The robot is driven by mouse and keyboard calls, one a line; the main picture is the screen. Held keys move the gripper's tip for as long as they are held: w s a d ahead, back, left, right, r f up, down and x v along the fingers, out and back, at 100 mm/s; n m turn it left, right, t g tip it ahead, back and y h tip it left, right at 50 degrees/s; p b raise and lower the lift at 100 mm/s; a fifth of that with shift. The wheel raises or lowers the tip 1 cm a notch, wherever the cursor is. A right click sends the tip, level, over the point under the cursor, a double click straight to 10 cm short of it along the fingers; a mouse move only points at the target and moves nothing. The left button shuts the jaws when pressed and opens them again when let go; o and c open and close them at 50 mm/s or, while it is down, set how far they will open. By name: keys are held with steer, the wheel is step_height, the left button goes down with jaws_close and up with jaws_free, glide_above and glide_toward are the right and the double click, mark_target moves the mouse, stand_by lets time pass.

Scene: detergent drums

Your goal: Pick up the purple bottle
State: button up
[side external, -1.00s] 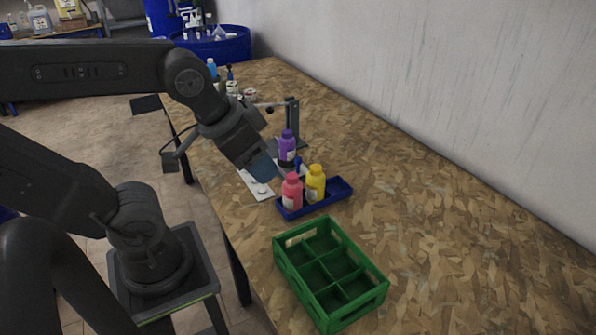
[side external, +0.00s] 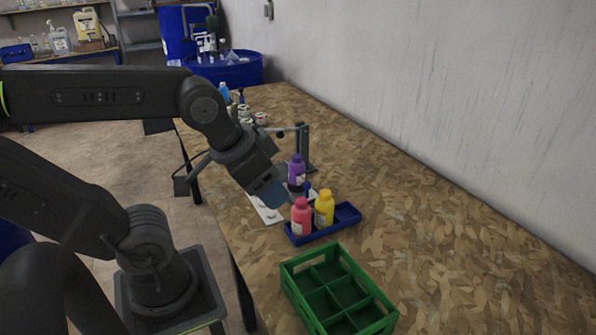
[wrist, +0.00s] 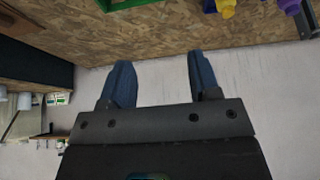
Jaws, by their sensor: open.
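The purple bottle (side external: 297,172) stands upright on the wooden table, behind the blue tray, in the side view. Its lower part is partly hidden. It also shows at the top right edge of the wrist view (wrist: 290,6), cut off by the frame. My gripper (side external: 276,198) is left of the purple bottle in the side view, pointing down and right, with its tips near the bottles. In the wrist view my gripper (wrist: 160,72) has its two blue fingers wide apart with nothing between them.
A pink bottle (side external: 301,218) and a yellow bottle (side external: 324,208) stand in the blue tray (side external: 348,215), close to my gripper. A green divided crate (side external: 340,290) sits in front. A dark stand (side external: 303,145) rises behind the purple bottle. The table's right side is clear.

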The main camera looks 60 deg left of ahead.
mark_target(298, 160)
steer(key=o, duration=0.5)
steer(key=w+a+f+m+g+y, duration=0.3)
steer(key=w+a+m+y, duration=0.15)
steer(key=w+a, duration=0.35)
steer(key=w+a+f+m+g+y, duration=0.2)
steer(key=w+a+f+m+y, duration=0.1)
steer(key=w+a+m, duration=0.3)
steer(key=w+a+f+m+y, duration=0.2)
steer(key=w+a+f, duration=0.1)
steer(key=a+f, duration=0.2)
steer(key=w+a+f+m+y, duration=0.2)
steer(key=w+a+f+m, duration=0.1)
steer(key=a, duration=0.5)
steer(key=w+a+f+m+y, duration=0.2)
steer(key=w+a+f, duration=0.3)
steer(key=a+f, duration=0.2)
steer(key=shift+a+m+g, duration=0.25)
steer(key=shift+a+g, duration=0.05)
steer(key=shift+a, duration=0.05)
steer(key=shift+w+x, duration=0.15)
steer(key=shift+x, duration=1.15)
steer(key=shift+w+x, duration=0.15)
steer(key=shift+x, duration=1.2)
